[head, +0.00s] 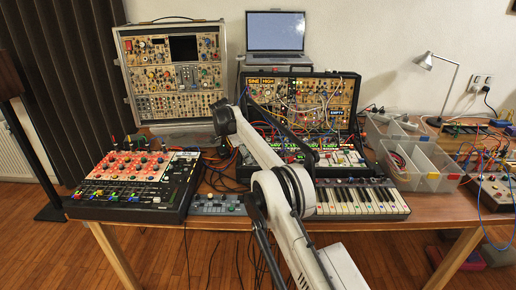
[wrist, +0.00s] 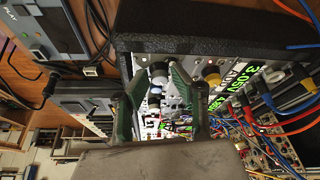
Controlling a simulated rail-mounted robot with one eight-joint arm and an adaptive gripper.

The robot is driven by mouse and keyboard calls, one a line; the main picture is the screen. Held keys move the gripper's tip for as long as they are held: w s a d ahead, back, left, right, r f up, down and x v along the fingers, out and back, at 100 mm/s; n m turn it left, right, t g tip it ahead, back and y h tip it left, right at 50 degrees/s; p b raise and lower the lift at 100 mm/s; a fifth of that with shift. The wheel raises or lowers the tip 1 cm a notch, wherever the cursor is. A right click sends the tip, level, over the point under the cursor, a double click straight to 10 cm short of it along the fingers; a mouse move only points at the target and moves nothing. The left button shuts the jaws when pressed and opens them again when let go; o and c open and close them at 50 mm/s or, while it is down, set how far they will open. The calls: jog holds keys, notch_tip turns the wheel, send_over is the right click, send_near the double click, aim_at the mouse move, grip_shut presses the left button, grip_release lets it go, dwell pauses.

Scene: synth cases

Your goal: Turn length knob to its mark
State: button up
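In the wrist view my gripper (wrist: 158,76) has its two green fingers spread apart, pointing at a module panel (wrist: 172,102) of the synth case. A dark knob with a pale cap (wrist: 158,71) shows between the fingertips. I cannot tell whether the fingers touch it. No label reading "length" and no mark is legible, so I cannot say which knob is the length knob. In the head view my arm hides the gripper at the black synth case (head: 345,98).
Patch cables (wrist: 265,95) crowd the panel right of the fingers. The case's black padded edge (wrist: 215,38) runs above them. In the head view a keyboard (head: 355,200), a red-panelled mixer (head: 135,185) and clear bins (head: 420,160) surround the arm on the wooden table.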

jog(key=shift+f+n+b, duration=0.1)
jog(key=shift+n+b, duration=0.2)
